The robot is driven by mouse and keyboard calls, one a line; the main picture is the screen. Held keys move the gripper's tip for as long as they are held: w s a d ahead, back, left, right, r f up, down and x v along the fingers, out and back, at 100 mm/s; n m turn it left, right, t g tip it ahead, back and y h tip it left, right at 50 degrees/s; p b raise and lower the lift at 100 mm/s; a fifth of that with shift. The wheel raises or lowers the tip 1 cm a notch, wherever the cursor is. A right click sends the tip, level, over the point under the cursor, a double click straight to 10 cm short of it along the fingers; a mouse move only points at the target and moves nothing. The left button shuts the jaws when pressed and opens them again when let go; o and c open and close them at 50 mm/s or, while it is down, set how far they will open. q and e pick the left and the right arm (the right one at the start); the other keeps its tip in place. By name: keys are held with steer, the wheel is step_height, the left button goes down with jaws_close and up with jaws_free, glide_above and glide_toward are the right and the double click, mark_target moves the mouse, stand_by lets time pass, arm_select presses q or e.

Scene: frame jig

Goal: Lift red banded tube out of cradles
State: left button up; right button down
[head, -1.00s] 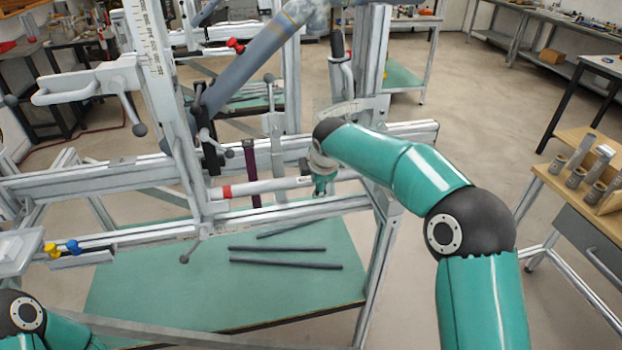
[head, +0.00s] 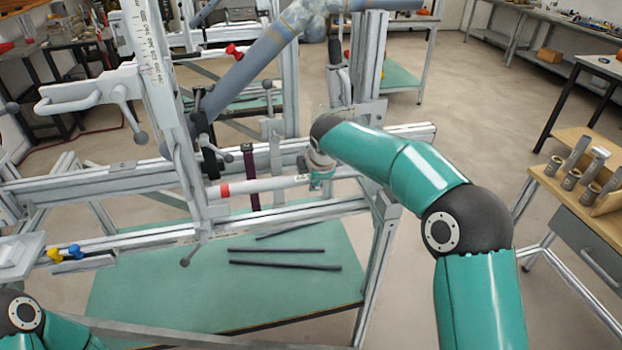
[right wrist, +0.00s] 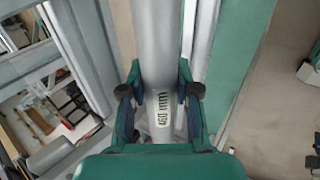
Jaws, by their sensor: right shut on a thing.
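The red banded tube (head: 265,185) is pale grey with a red band (head: 224,190) near its left end. It lies nearly level along the frame jig's front rails. My right gripper (head: 320,182) is at the tube's right end in the head view. In the right wrist view, the two fingers of this gripper (right wrist: 159,95) are shut on the tube (right wrist: 158,45), one on each side, just above a "460 mm" label. The cradles are hard to make out, and I cannot tell whether the tube touches them. My left gripper is out of view.
A dark purple upright strip (head: 250,165) stands by the tube. A large blue-grey tube (head: 255,70) slants above. Several dark rods (head: 285,265) lie on the green lower board (head: 150,285). A bench with tube pieces (head: 575,155) stands at right.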

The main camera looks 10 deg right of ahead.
steer(key=shift+r, duration=0.35)
steer(key=shift+f, duration=0.1)
steer(key=shift+s+f+b, duration=0.1)
steer(key=shift+s+b, duration=0.2)
steer(key=shift+b, duration=0.15)
steer(key=s+b, duration=0.2)
steer(key=s, duration=0.1)
steer(key=shift+a, duration=0.15)
steer(key=a, duration=0.7)
stand_by(0.6)
